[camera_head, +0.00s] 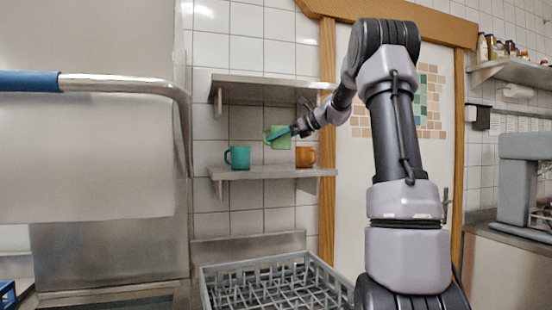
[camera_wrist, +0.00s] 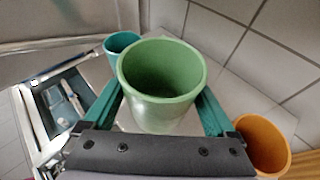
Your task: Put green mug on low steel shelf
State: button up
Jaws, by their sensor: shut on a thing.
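The green mug (camera_head: 281,141) is held in my gripper (camera_head: 294,131), above the low steel shelf (camera_head: 262,173). In the wrist view the green mug (camera_wrist: 160,75) sits between the two teal fingers of my gripper (camera_wrist: 162,105), its open top towards the camera. In the head view it looks upright and a little above the shelf board, between a teal mug (camera_head: 237,157) on the left and an orange mug (camera_head: 305,157) on the right. Both of those stand on the low shelf.
An upper steel shelf (camera_head: 270,82) hangs above the low one. A grey dish rack (camera_head: 275,285) stands below. A large steel machine with a blue-gripped handle (camera_head: 75,82) fills the left. A wooden door frame (camera_head: 327,150) is right of the shelves.

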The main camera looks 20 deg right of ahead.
jog(key=w, duration=0.3)
jog(key=shift+w+f, duration=0.25)
jog(key=shift+f, duration=0.65)
jog(key=shift+w+f, duration=0.15)
jog(key=shift+f, duration=2.45)
jog(key=shift+f, duration=0.1)
jog(key=o, duration=1.3)
